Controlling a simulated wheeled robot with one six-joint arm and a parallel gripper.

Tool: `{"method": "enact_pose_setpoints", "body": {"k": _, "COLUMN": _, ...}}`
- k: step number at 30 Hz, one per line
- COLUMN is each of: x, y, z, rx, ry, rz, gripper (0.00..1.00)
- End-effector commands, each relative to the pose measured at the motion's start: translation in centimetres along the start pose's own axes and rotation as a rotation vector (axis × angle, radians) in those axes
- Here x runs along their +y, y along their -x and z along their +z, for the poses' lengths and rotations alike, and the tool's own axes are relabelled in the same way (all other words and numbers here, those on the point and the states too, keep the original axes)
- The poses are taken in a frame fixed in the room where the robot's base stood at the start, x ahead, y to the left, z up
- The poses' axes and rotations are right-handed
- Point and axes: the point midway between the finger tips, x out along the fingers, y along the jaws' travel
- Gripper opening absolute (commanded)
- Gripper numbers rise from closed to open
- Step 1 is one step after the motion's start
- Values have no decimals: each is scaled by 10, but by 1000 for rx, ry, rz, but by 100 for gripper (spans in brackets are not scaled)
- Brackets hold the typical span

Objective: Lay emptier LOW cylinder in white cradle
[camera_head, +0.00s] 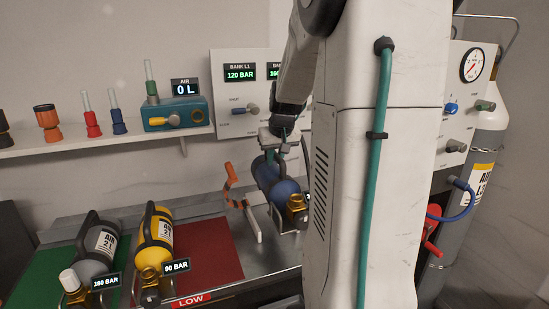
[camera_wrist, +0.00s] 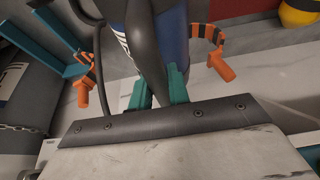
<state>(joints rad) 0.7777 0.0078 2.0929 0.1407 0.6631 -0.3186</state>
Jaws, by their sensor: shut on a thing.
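My gripper (camera_head: 279,150) is shut on the black handle of a blue cylinder (camera_head: 286,188) with a brass valve at its near end. In the wrist view the teal fingers (camera_wrist: 160,88) close on the handle, with the blue body (camera_wrist: 173,40) behind. The cylinder lies at the white cradle (camera_head: 252,224), between its orange clamps (camera_head: 231,181); I cannot tell if it rests there or hangs just above. Its pressure tag is mostly hidden by my column. A yellow cylinder (camera_head: 155,240) tagged 90 BAR lies on the red mat (camera_head: 208,250) marked LOW.
A grey cylinder (camera_head: 98,243) tagged 180 BAR lies on the green mat (camera_head: 38,275). The red mat's right part is bare. A shelf (camera_head: 100,142) with fittings and a gauge panel (camera_head: 235,95) stand behind. A tall gas cylinder (camera_head: 485,150) stands at right.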

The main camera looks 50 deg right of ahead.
Motion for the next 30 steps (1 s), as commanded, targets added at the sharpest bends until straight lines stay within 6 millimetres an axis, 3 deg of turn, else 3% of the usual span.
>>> {"method": "enact_pose_setpoints", "body": {"k": 8, "x": -1, "y": -7, "z": 2, "rx": 6, "ry": 0, "rz": -7, "gripper": 0}}
{"method": "enact_pose_setpoints", "body": {"k": 30, "x": -2, "y": -58, "z": 23, "rx": 5, "ry": 1, "rz": -7, "gripper": 0}}
